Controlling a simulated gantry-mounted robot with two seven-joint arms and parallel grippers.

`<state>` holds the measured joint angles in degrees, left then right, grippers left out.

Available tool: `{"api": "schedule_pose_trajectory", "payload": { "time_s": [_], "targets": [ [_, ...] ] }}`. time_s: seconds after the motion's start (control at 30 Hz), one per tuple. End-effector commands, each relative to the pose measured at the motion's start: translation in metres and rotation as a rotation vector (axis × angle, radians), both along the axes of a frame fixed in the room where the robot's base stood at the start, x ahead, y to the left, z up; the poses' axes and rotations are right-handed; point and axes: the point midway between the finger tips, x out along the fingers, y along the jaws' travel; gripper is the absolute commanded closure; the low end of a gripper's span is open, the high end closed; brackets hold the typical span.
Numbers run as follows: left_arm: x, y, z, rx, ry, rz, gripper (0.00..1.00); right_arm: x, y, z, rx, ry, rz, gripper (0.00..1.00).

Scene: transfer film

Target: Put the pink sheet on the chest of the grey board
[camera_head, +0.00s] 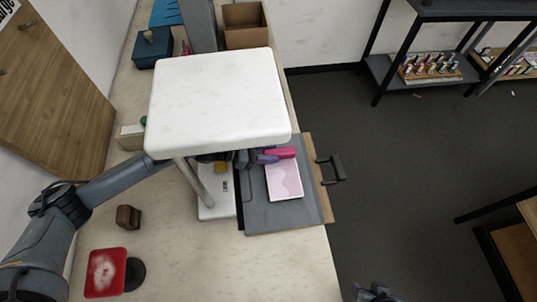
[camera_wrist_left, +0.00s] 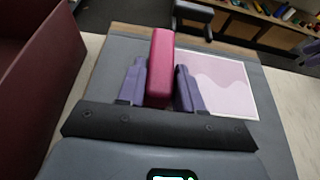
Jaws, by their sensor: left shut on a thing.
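The pink sheet (camera_head: 284,180), pale with a wavy print and white border, lies flat over the grey board (camera_head: 283,218). The sheet also shows in the left wrist view (camera_wrist_left: 222,84), right of the fingers. My left gripper (camera_head: 262,157) is shut on a magenta block (camera_head: 281,153) at the sheet's far edge. In the left wrist view the block (camera_wrist_left: 161,68) stands between the purple fingers. I cannot tell whether block and sheet are joined. Part of my right gripper (camera_head: 374,293) shows at the bottom edge; its jaws are unclear.
A white press head (camera_head: 218,100) overhangs the board's left side and hides part of my left wrist. A black handle (camera_head: 331,169) sticks out at right. A red tray (camera_head: 106,272) and brown block (camera_head: 128,217) stand at front left. The table's front middle is clear.

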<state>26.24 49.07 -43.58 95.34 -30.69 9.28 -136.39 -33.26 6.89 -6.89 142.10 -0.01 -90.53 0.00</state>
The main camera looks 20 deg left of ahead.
Motion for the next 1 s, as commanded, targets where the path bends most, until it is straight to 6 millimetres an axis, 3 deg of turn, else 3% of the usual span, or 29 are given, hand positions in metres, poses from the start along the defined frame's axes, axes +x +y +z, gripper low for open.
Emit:
{"api": "schedule_pose_trajectory", "payload": {
  "time_s": [0.2,0.63,0.67,0.7,0.8,1.0],
  "targets": [
    [0.0,0.0,-0.02,0.0,0.0,0.0,0.94,0.0,0.0,0.001,0.0,0.0,0.0,0.57],
    [0.0,0.0,-0.025,0.0,-0.001,0.0,0.94,0.0,0.0,-0.004,0.0,0.0,0.0,0.57],
    [0.0,0.0,-0.023,0.0,-0.001,0.0,0.6,0.0,0.0,-0.002,0.0,0.0,0.0,0.57],
    [0.0,0.0,-0.023,0.0,-0.001,0.0,0.54,0.0,0.0,-0.002,0.0,0.001,0.0,0.57],
    [0.0,0.0,-0.023,0.0,-0.001,0.0,0.39,0.0,0.0,-0.002,0.0,0.001,0.0,0.57],
    [0.0,0.0,-0.023,0.0,-0.001,0.0,0.39,0.0,0.0,-0.002,0.0,0.0,0.0,0.57]
  ]
}}
